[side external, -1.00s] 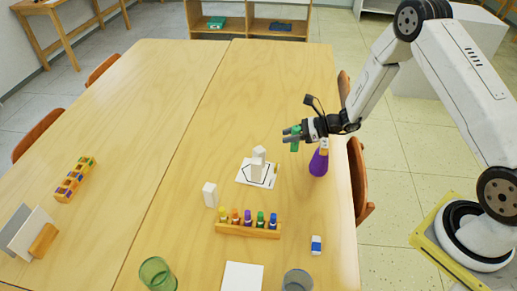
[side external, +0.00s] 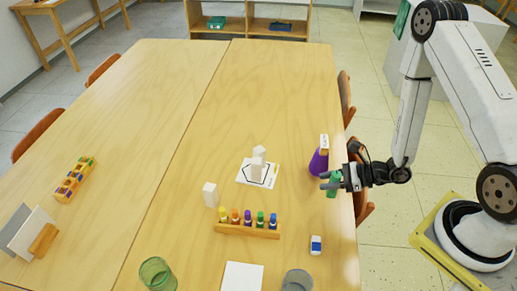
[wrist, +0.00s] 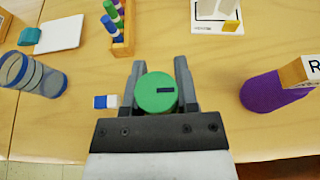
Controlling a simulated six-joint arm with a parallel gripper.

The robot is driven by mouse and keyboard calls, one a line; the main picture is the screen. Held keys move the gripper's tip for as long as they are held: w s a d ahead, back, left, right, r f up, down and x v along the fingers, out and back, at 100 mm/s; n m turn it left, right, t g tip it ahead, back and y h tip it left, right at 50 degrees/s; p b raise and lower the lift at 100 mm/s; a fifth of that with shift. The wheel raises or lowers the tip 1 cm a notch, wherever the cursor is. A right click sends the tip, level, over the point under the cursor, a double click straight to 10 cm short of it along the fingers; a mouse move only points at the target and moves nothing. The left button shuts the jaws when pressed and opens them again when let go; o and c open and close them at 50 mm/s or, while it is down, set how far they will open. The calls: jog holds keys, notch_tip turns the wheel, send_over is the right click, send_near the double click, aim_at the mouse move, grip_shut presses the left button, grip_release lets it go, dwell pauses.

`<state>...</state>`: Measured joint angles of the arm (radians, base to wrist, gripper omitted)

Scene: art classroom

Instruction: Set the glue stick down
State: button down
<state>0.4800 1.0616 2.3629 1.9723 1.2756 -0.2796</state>
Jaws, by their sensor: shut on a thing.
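The glue stick (side external: 332,191) is green and sits between the fingers of my gripper (side external: 326,181), near the right edge of the table. In the wrist view the round green end of the glue stick (wrist: 155,95) faces the camera, with a jaw of my gripper (wrist: 160,67) on either side. The gripper is shut on it. The glue stick looks upright and low over the table. I cannot tell whether its lower end touches the tabletop, as that end is hidden in the wrist view.
A blue-and-white eraser (side external: 316,245) lies nearer the camera. Bare table lies between.

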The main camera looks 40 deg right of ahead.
jog(key=shift+f, duration=0.15)
jog(key=shift+f, duration=2.1)
jog(key=shift+f, duration=0.1)
jog(key=shift+f, duration=1.65)
jog(key=shift+f, duration=0.15)
jog(key=shift+c, duration=1.8)
grip_release()
jog(key=shift+d+r, duration=0.1)
jog(key=shift+r, duration=0.1)
jog(key=v, duration=1.1)
jog(key=shift+s+d, duration=0.3)
jog(key=shift+s, duration=0.05)
